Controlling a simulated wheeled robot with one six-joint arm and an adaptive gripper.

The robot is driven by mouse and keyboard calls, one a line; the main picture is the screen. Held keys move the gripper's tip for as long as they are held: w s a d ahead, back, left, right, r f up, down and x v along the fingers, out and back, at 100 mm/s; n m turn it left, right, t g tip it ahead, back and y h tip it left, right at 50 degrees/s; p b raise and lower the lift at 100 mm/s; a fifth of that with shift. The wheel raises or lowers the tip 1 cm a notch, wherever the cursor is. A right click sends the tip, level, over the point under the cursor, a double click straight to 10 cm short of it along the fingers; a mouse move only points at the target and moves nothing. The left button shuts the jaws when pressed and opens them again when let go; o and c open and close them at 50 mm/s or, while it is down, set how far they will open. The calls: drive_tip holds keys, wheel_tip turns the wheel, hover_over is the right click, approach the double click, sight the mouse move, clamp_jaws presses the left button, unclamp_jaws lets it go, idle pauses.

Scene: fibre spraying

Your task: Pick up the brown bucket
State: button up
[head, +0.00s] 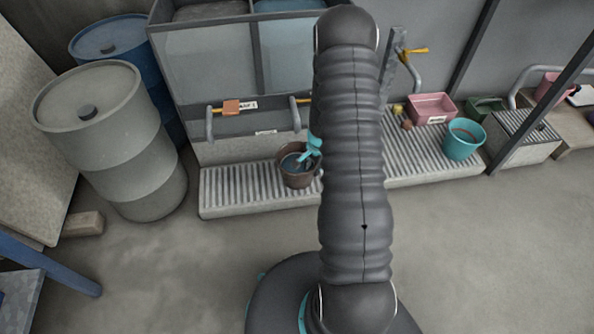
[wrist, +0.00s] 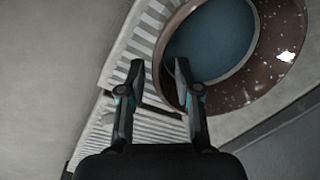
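The brown bucket (head: 298,180) stands upright on the ribbed ledge, left of my arm in the head view. Its inside looks blue-grey. In the wrist view its speckled brown wall (wrist: 268,62) fills the upper right. My gripper (wrist: 159,66) is open, with its two fingers apart. In that view the right fingertip overlaps the bucket's opening, and the left one lies over the ledge outside it, so the near rim shows between them. I cannot tell whether either finger touches the bucket. In the head view my teal gripper (head: 311,150) is at the bucket's right rim, partly hidden by my arm.
The ribbed ledge (head: 235,190) runs along the wall. A teal bucket (head: 463,140) and a pink basin (head: 431,108) stand on it farther right. A grey drum (head: 110,140) and a blue drum (head: 165,90) stand at left. The floor in front is mostly clear.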

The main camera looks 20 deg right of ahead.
sight(310, 175)
drive_tip(key=shift+w+a+f+b, duration=0.15)
drive_tip(key=shift+w+f+b, duration=0.1)
drive_tip(key=shift+f, duration=1.3)
drive_tip(key=shift+w+a+f+b, duration=0.1)
drive_tip(key=shift+f+b, duration=0.15)
drive_tip(key=shift+f, duration=1.25)
clamp_jaws()
drive_tip(key=shift+r, duration=0.1)
